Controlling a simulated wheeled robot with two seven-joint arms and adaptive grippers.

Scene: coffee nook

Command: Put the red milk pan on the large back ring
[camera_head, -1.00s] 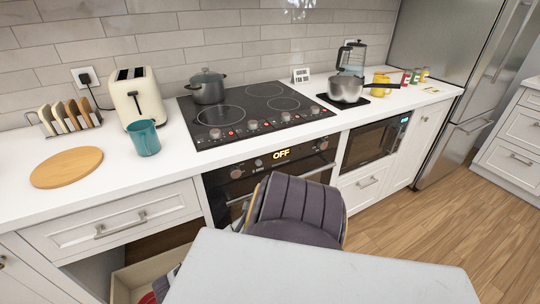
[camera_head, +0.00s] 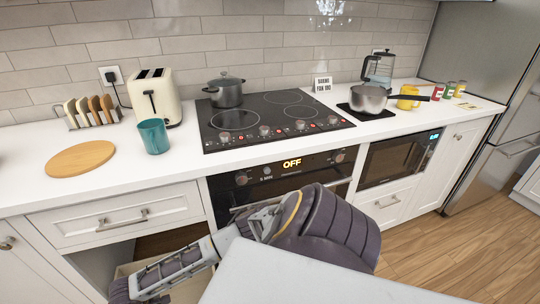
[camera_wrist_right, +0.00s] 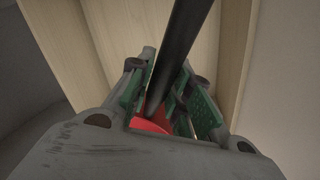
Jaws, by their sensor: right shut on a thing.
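My right gripper (camera_wrist_right: 165,105) shows in the right wrist view, its green-padded fingers shut around a long black handle (camera_wrist_right: 182,45). A small part of the red milk pan (camera_wrist_right: 150,125) shows between the fingers; the rest is hidden. In the head view my right arm reaches down to the lower left, and its gripper and the pan are out of sight. The black cooktop (camera_head: 262,128) has several rings. The back right ring (camera_head: 283,97) is bare, and a lidded grey pot (camera_head: 226,93) stands at the back left. My left gripper is not in view.
An open drawer (camera_head: 125,270) lies below the counter at lower left, partly behind my arm. A steel saucepan (camera_head: 369,99) sits right of the cooktop, its handle pointing right. A teal mug (camera_head: 154,137), toaster (camera_head: 157,98) and round board (camera_head: 81,158) stand left.

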